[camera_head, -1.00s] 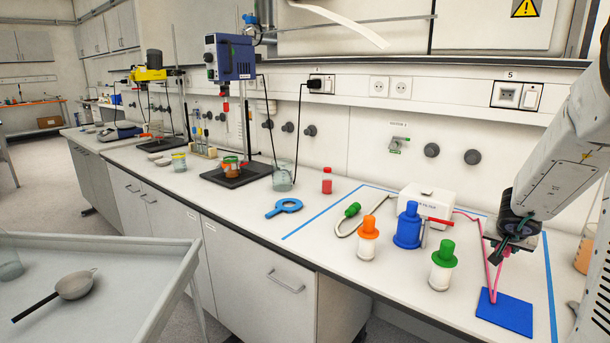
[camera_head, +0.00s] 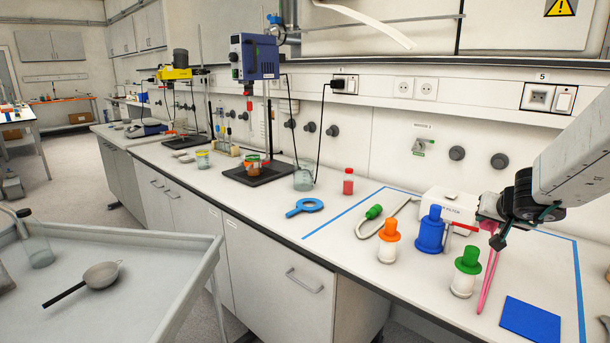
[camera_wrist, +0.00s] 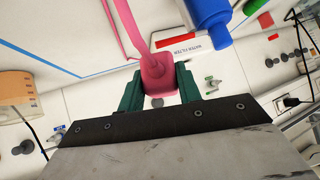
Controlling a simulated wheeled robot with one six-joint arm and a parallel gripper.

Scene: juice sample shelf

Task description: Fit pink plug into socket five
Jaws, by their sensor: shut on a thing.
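The pink plug (camera_wrist: 158,72) is between the green fingers of my gripper (camera_wrist: 158,88) in the wrist view, with its pink cable leading off toward the top. In the head view my gripper (camera_head: 499,236) is above the bench, by the white water filter box, and hides most of the plug. The pink cable (camera_head: 488,282) hangs below it in a loop. Socket five (camera_head: 539,97) is on the wall rail at the upper right, under a label "5", beside a switch. My gripper is well below it and apart from it.
A blue bottle (camera_head: 430,232), a green-capped bottle (camera_head: 466,273) and an orange-capped bottle (camera_head: 388,244) stand left of my gripper. A blue mat (camera_head: 531,320) lies bare at the front right. Grey knobs (camera_head: 500,161) stick out of the wall below the rail.

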